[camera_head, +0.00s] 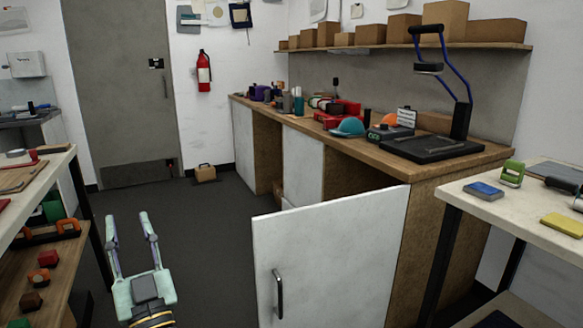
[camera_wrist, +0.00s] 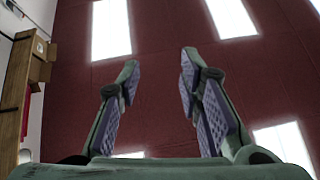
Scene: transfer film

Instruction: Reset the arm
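My gripper (camera_head: 131,236) is at the lower left of the head view, with its two fingers apart and pointing up and away over the grey floor. Nothing is between the fingers. In the wrist view my gripper (camera_wrist: 160,75) also shows open and empty, with purple ridged pads on the inner sides of the fingers. Behind them is a dark red ceiling with bright panels. My gripper touches nothing that I can see.
An open white cabinet door (camera_head: 335,255) stands out to the right of my gripper. A long wooden workbench (camera_head: 440,163) runs along the wall. A table (camera_head: 470,200) is at the right and a shelved table (camera_head: 50,168) at the left. The floor (camera_head: 200,225) between is clear.

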